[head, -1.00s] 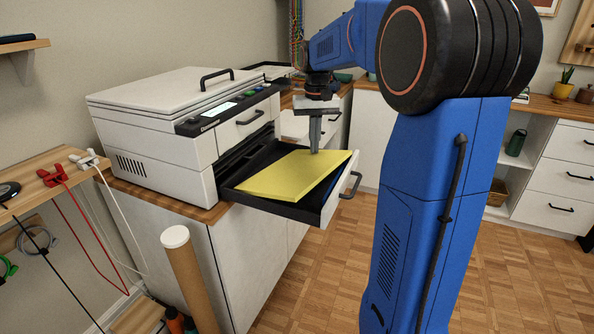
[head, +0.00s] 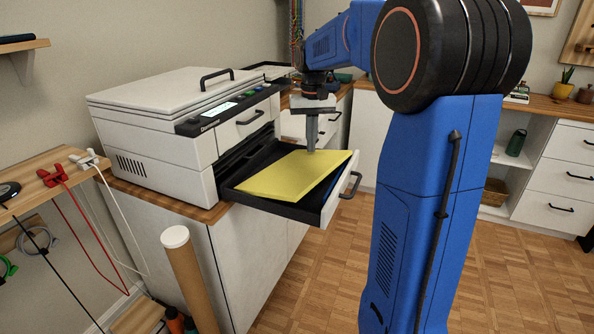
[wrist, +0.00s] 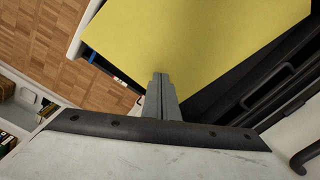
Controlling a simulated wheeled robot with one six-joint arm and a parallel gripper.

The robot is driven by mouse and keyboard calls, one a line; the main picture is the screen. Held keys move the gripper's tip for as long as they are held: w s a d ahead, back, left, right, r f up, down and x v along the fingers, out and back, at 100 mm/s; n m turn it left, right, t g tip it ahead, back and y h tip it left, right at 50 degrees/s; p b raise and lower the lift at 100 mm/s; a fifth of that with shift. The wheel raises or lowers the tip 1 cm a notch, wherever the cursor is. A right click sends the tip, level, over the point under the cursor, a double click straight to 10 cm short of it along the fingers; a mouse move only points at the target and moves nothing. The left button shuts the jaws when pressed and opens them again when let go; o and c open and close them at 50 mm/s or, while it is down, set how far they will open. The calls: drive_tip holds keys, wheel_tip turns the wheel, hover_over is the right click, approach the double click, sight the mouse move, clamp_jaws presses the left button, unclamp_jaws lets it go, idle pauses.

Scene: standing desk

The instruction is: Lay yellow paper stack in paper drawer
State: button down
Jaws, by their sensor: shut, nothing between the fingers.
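The yellow paper stack (head: 290,176) lies in the open paper drawer (head: 283,208) of the white printer. The stack looks askew and slightly tilted, with its right end over or near the drawer's handle side. In the wrist view the yellow paper (wrist: 200,35) fills the upper middle, and a dark strip of the drawer (wrist: 225,95) shows beside it. My gripper (head: 311,149) points down at the stack's far edge, shut and empty. In the wrist view its closed fingers (wrist: 161,80) reach to the paper's edge. I cannot tell whether they touch it.
The white printer (head: 160,125) stands on a wooden-topped cabinet (head: 250,260). A cardboard tube (head: 190,280) stands in front of the cabinet. The drawer's handle (head: 351,184) sticks out to the right over open wooden floor (head: 320,290). Cables hang from a shelf at left.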

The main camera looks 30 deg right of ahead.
sight(301, 153)
drive_tip(key=shift+w+a, duration=0.3)
drive_tip(key=shift+w, duration=0.3)
drive_tip(key=shift+w+a, duration=0.25)
drive_tip(key=shift+w, duration=0.35)
drive_tip(key=shift+w+a, duration=0.3)
drive_tip(key=shift+w, duration=0.3)
idle(1.6)
drive_tip(key=shift+r, duration=2.95)
drive_tip(key=shift+s, duration=0.1)
